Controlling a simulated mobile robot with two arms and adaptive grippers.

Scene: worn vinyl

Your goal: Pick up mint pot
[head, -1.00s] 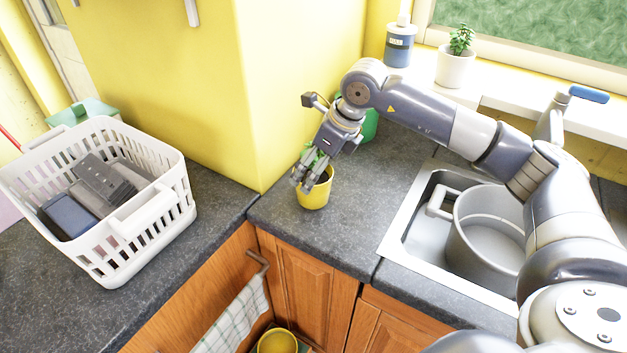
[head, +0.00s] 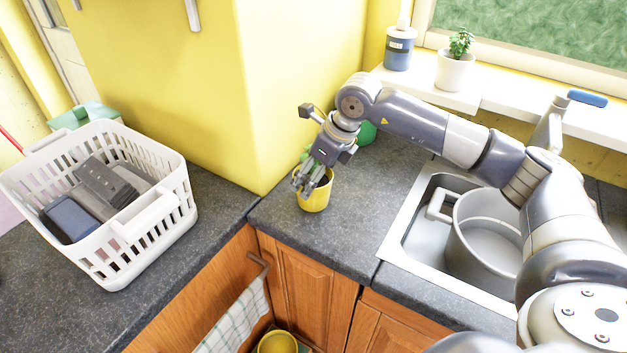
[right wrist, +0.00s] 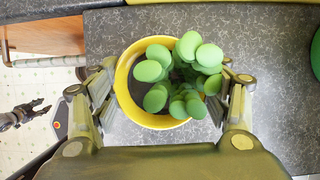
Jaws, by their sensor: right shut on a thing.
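The mint pot (head: 316,198) is a yellow pot with round green leaves, upright on the dark counter near the corner of the yellow wall. My right gripper (head: 311,179) reaches down over it from above and is shut on it. In the right wrist view, the mint pot (right wrist: 124,88) sits between the two fingers, one on each side of its rim. The fingers hide part of the pot in the head view. My left gripper (right wrist: 38,107) shows small at the left of the right wrist view, apart from the pot, open and empty.
A green item (head: 367,131) stands behind my right wrist. The sink (head: 412,226) with a metal pot (head: 480,240) is to the right. A white basket (head: 160,222) holding dark items is at left. A bottle (head: 398,48) and a white potted plant (head: 455,70) stand on the sill.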

